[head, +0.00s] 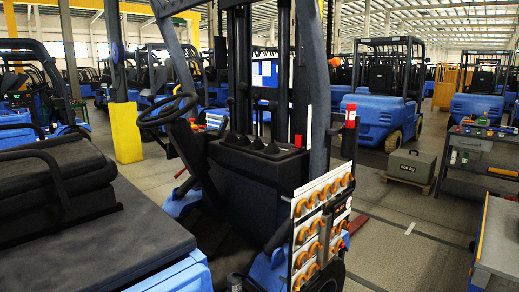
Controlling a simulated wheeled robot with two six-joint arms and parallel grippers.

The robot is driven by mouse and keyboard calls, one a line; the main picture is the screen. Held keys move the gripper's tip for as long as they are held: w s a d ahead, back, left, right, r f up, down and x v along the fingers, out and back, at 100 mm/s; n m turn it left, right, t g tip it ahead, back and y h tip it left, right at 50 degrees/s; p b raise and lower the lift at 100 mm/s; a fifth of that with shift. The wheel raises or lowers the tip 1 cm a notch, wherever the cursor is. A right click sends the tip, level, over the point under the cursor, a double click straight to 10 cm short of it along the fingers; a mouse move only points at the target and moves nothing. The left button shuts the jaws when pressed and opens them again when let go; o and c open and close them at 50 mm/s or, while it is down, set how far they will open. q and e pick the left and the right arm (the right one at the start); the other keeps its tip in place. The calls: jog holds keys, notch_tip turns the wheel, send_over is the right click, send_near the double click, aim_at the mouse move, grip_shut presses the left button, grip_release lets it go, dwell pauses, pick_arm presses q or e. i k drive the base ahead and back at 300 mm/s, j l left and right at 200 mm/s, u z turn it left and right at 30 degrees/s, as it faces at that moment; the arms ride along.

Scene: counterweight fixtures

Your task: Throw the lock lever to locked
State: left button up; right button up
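I cannot tell for sure which part is the lock lever. A blue and black forklift (262,170) fills the middle of the head view. A small red handle (180,172) sticks out low on its left side. A red upright piece (350,112) stands at its right pillar, and a small red piece (298,140) shows by the dark console. No lever is clear enough to read as locked or unlocked. Neither of my grippers is in view.
A grey block marked 600 kg (410,166) sits on a low pallet. A panel with orange rings (320,225) stands at front right. A workbench (478,148) and a pale table edge (498,240) are at right. Open floor (400,235) lies between.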

aim_at(297, 138)
jog(key=i+l+u, duration=0.15)
jog(key=u, duration=0.65)
jog(key=i+l+u, duration=0.3)
jog(key=l, duration=0.4)
jog(key=l+u, duration=0.3)
jog(key=l, duration=0.4)
jog(key=i+l+u, duration=0.1)
jog(key=l+u, duration=0.2)
jog(key=l, duration=0.5)
jog(key=i+l, duration=0.1)
jog(key=l, duration=1.15)
